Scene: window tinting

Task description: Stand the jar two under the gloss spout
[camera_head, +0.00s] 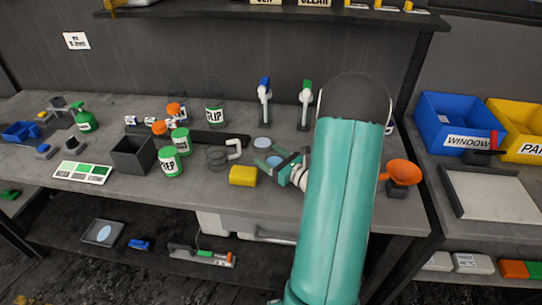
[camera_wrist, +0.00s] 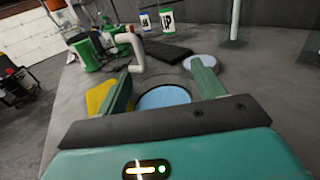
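My gripper (camera_head: 278,163) is low over the bench, its two green fingers spread. In the wrist view, a pale blue round disc (camera_wrist: 165,97), perhaps the top of or liquid in a clear jar, lies between the spread fingers (camera_wrist: 162,72), partly hidden by my gripper; I cannot tell whether they touch it. A second pale blue disc (camera_head: 263,143) is just behind, also in the wrist view (camera_wrist: 200,62). No number is readable on either. Two spouted dispensers stand at the back, one blue-topped (camera_head: 264,88) and one green-topped (camera_head: 306,92); I cannot read which is gloss.
A yellow block (camera_head: 243,175) and a white hooked pipe (camera_head: 233,148) lie just left of my gripper. Green-and-white PREP (camera_head: 170,162) and SLIP (camera_head: 214,113) containers and a dark open box (camera_head: 132,155) stand further left. An orange funnel (camera_head: 403,172) is at right.

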